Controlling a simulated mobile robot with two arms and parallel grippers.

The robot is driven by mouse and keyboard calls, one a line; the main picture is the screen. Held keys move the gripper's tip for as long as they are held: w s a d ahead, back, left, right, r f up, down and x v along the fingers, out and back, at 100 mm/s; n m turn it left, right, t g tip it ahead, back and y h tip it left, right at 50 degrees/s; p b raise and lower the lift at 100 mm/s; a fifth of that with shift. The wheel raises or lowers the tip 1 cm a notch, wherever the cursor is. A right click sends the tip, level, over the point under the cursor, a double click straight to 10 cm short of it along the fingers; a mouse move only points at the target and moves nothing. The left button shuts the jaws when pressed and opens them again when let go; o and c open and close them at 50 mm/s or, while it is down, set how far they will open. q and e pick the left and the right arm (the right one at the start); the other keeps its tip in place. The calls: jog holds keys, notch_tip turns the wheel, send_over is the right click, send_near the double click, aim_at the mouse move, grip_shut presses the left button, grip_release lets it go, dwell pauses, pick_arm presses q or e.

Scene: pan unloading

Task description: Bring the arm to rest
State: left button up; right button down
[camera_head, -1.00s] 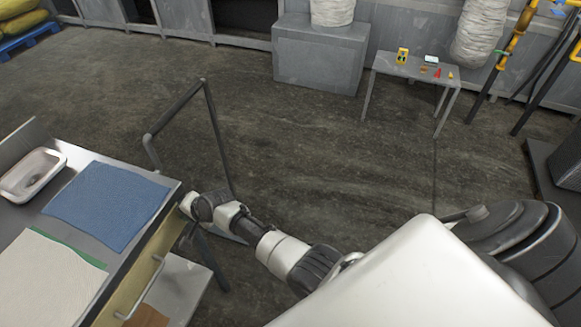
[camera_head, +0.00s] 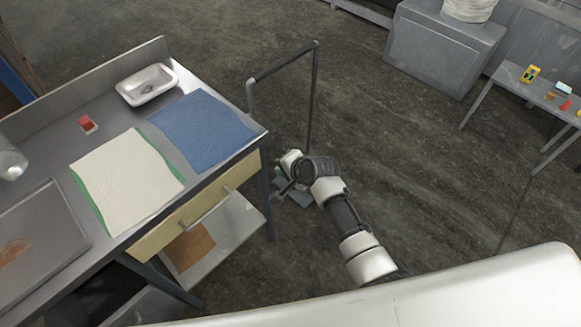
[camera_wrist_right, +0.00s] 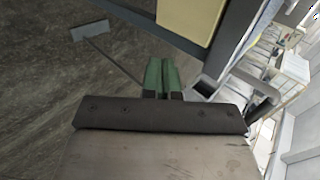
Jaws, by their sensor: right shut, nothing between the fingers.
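My left gripper is not in view.
The bench carries a white dish (camera_head: 147,84), a blue cloth (camera_head: 200,122), a pale cloth (camera_head: 125,182) and a dark pan (camera_head: 38,250). A bent dark rail (camera_head: 312,95) stands behind my arm. Open floor lies to the right.

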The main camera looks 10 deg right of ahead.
jog(key=s+d+f+n+g+h+b, duration=0.1)
jog(key=s+d+f+n+g+h, duration=0.3)
jog(key=s+f, duration=0.75)
jog(key=s+d+f+n+t, duration=0.15)
jog(key=s+d+f, duration=0.35)
jog(key=s+f, duration=0.6)
jog(key=s+d+f+n+g, duration=0.1)
jog(key=s+f, duration=0.3)
jog(key=s, duration=0.4)
jog(key=s+d+f+n+g+h, duration=0.1)
jog(key=s+d+f+n, duration=0.3)
jog(key=s, duration=0.5)
jog(key=s+d+f+n+g, duration=0.2)
jog(key=s+d+f+n, duration=0.1)
jog(key=s, duration=0.6)
jog(key=shift+f+h+b, duration=0.3)
jog(key=shift+f+b, duration=0.1)
jog(key=shift+f, duration=0.25)
jog(key=shift+a, duration=0.1)
